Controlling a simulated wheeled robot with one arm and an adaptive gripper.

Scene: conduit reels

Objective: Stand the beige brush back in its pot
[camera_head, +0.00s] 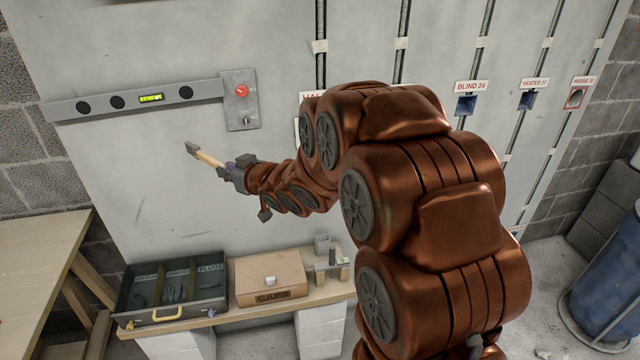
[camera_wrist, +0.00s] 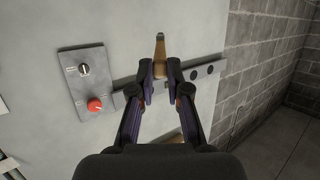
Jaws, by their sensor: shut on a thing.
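The beige brush (camera_head: 209,160) is in my gripper (camera_head: 231,168), held out in the air in front of the grey wall panel. Its grey tip points up and left in the head view. In the wrist view the brush (camera_wrist: 160,52) stands between the two fingertips of my gripper (camera_wrist: 160,72), which are shut on it, with its far end pointing away. A small grey upright holder (camera_head: 322,244) is at the right end of the low bench. I cannot tell whether it is the pot.
An open toolbox (camera_head: 171,284) and a closed cardboard box (camera_head: 270,277) stand on the low bench (camera_head: 232,315). A spirit level (camera_head: 130,101) and a switch plate (camera_head: 240,99) with a red knob are on the panel. A wooden table (camera_head: 35,260) is at left, a blue barrel (camera_head: 610,285) at right.

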